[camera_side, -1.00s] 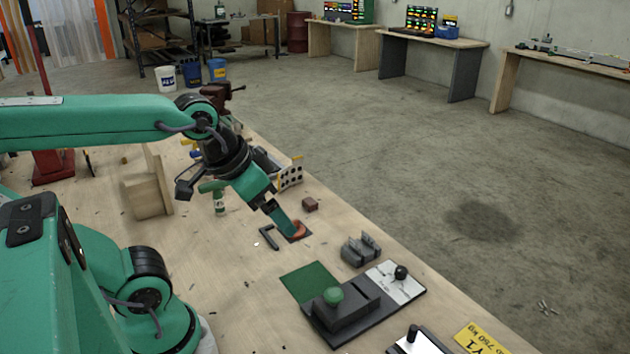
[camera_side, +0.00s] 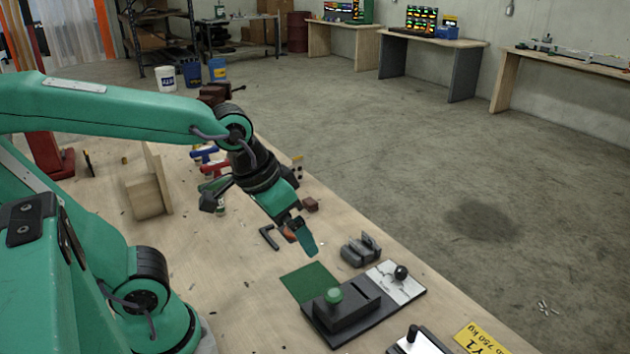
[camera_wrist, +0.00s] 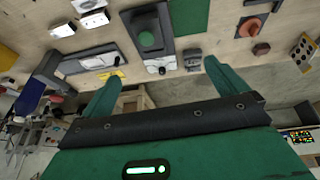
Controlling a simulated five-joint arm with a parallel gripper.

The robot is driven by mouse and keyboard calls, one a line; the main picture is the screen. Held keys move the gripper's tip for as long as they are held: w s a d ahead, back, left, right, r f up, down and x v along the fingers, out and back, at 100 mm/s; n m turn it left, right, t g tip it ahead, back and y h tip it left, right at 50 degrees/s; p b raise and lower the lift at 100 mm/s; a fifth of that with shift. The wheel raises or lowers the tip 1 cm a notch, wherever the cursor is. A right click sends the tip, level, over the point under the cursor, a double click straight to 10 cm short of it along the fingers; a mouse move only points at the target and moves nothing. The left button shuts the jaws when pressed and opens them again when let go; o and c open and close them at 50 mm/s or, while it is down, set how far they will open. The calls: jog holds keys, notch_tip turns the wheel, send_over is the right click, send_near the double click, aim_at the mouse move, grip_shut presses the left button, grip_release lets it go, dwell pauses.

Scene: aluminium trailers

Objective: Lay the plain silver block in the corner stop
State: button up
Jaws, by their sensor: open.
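My gripper (camera_side: 303,236) is open and hangs above the bench. In the wrist view its two green fingers (camera_wrist: 165,86) are wide apart with nothing between them. A dark L-shaped piece, which looks like the corner stop, lies flat on the bench (camera_side: 267,239), left of my gripper; it also shows at the wrist view's top edge (camera_wrist: 262,3). Several small silver blocks lie at the top left of the wrist view. One of them (camera_wrist: 63,29) looks plain, but they are too small to be sure. I cannot see them in the side view.
A dark fixture with a green knob (camera_side: 340,318) and a green mat (camera_side: 308,281) lie in front of my gripper. A grey vice-like piece (camera_side: 360,250) is to the right, a brown block (camera_side: 311,204) behind. A wooden stand (camera_side: 148,195) is at left.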

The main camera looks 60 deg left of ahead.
jog(key=d+f+g, duration=0.1)
jog(key=d+f, duration=0.3)
jog(key=d, duration=0.1)
jog(key=s+d+f+g, duration=0.1)
jog(key=d+f+g, duration=0.1)
jog(key=d+f, duration=0.3)
jog(key=d+f+g, duration=0.1)
jog(key=d+f, duration=0.4)
jog(key=shift+s+d+f+y, duration=0.1)
jog(key=shift+s+d+y, duration=0.2)
jog(key=shift+s+d, duration=0.1)
jog(key=shift+f, duration=1.3)
jog(key=shift+a, duration=0.1)
jog(key=shift+a+f, duration=0.15)
jog(key=shift+f, duration=2.45)
jog(key=c, duration=1.2)
